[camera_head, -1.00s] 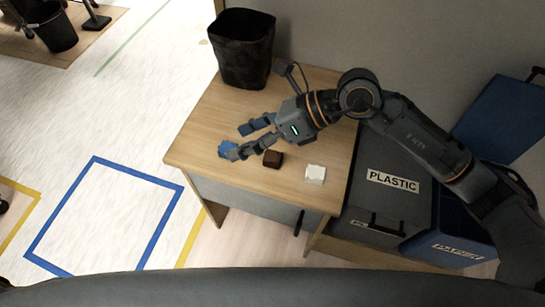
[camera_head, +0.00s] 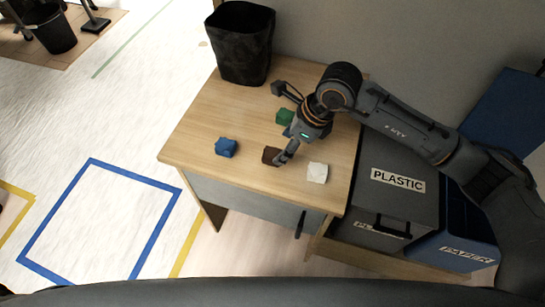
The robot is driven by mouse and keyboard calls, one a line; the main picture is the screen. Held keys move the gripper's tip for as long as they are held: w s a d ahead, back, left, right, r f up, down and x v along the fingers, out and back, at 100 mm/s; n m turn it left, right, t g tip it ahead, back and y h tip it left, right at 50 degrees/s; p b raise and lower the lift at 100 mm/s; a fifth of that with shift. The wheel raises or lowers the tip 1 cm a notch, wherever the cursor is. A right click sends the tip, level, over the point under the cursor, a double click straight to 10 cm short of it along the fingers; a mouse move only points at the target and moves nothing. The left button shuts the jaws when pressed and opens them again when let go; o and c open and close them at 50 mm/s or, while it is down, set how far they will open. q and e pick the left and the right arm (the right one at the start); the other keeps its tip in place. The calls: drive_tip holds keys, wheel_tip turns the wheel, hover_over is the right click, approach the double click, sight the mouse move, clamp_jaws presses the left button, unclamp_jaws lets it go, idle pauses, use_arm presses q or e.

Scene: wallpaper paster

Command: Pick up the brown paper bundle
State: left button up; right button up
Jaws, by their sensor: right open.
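The brown paper bundle (camera_head: 270,155) is a small dark brown lump on the wooden table (camera_head: 205,120), partly hidden by my right gripper. My right gripper (camera_head: 287,152) points down over the table, its visible finger right beside the bundle's right side. It is open; whether it touches the bundle I cannot tell. My left gripper is not in view.
A blue bundle (camera_head: 226,147) lies to the left, a white one (camera_head: 317,173) to the right and a green one (camera_head: 285,116) behind. A black bin (camera_head: 241,45) stands at the table's back left. A grey PLASTIC box (camera_head: 395,195) and a blue PAPER box (camera_head: 460,235) stand at the right.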

sight(275, 153)
drive_tip(key=b+x, duration=0.1)
drive_tip(key=x, duration=0.1)
drive_tip(key=b+x, duration=0.1)
drive_tip(key=x, duration=0.2)
drive_tip(key=shift+a, duration=0.3)
drive_tip(key=shift+r, duration=0.1)
drive_tip(key=c, duration=1)
